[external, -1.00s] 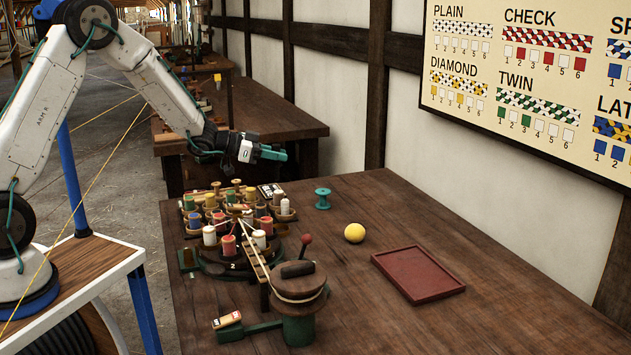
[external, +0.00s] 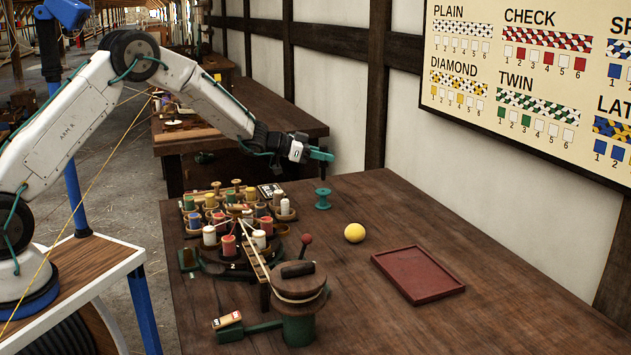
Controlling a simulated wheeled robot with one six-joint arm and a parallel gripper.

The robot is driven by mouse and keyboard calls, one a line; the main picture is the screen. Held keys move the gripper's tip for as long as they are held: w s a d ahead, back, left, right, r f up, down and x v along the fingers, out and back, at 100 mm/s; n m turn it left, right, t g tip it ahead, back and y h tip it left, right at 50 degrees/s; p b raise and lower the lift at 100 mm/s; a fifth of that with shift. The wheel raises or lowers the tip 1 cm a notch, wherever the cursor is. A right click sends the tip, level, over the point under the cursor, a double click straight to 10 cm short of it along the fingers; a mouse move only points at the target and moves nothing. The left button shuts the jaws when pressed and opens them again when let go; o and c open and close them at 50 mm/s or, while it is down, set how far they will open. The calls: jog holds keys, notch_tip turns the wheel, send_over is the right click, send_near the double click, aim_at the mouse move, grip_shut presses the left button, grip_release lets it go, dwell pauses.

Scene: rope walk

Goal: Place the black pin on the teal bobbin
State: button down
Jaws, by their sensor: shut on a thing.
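The teal bobbin (external: 323,198) stands upright on the table at the back, near the wall. My gripper (external: 322,155) is above the bobbin and apart from it, pointing to the right with teal fingers. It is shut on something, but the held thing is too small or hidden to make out. I cannot pick out the black pin in this view.
A yellow ball (external: 355,233) and a red tray (external: 418,274) lie on the table to the right. A rack of coloured bobbins (external: 238,225) and a round-topped device with a crank (external: 299,295) crowd the left. The table (external: 500,240) is clear at right.

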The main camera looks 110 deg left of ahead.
aim_at(323, 164)
jog(key=shift+f, duration=1.6)
jog(key=shift+f, duration=0.15)
jog(key=c, duration=1.2)
grip_release()
jog(key=shift+c, duration=0.2)
